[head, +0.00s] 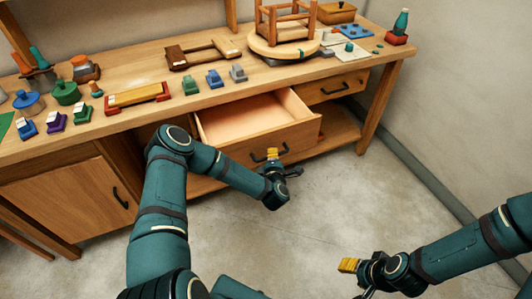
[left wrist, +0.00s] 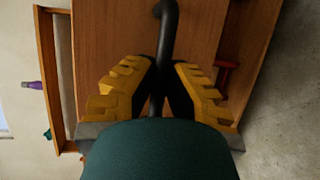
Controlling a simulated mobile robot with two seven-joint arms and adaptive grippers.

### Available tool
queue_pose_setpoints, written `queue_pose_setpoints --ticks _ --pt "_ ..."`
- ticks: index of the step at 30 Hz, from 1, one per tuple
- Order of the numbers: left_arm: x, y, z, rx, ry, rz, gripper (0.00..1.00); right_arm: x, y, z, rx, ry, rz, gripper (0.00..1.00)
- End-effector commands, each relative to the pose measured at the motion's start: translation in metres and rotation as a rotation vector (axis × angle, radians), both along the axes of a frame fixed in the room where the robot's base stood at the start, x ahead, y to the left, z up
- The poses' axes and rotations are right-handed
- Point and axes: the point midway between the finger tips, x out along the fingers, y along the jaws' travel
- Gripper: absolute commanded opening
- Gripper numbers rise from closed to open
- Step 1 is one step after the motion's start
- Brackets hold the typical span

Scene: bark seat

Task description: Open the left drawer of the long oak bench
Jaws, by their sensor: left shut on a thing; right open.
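The long oak bench (head: 160,112) runs along the wall. Its left drawer (head: 270,143) is pulled well out, and its pale inside (head: 252,114) looks empty. My left gripper (head: 272,154) is at the drawer front, shut on its dark bar handle (head: 256,158). In the left wrist view the handle (left wrist: 168,30) runs between the yellow fingers of the left gripper (left wrist: 160,80), which partly hide it. My right gripper (head: 350,266) is open and empty, above the floor at the lower right, away from the bench.
The right drawer (head: 325,88) is shut. A cupboard door (head: 65,205) is closed at the left. Clamps, small coloured blocks and a small stool (head: 285,22) on a round board stand on the benchtop. The concrete floor (head: 330,205) before the drawer is clear.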

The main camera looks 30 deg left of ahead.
Motion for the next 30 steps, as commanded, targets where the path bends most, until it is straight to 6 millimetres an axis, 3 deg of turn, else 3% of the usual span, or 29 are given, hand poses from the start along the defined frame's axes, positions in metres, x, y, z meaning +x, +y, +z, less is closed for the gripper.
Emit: queue_pose_setpoints --ticks 17,18,21,30 --pt "-0.0031 -0.0086 0.0000 -0.001 -0.001 -0.001 0.00 -0.0006 0.0000 0.0013 0.000 0.001 0.000 0.47" --pt "-0.0031 -0.0085 0.0000 -0.001 -0.001 -0.001 0.16 -0.0006 0.0000 0.0013 0.000 0.001 0.000 0.47" --pt "-0.0031 -0.0084 0.0000 -0.001 -0.001 -0.001 0.43 -0.0006 0.0000 0.0013 0.000 0.001 0.000 0.47" --pt "-0.0040 -0.0084 0.0001 0.000 0.000 0.000 0.43 -0.0005 0.0001 0.0013 0.000 0.001 0.000 0.47"
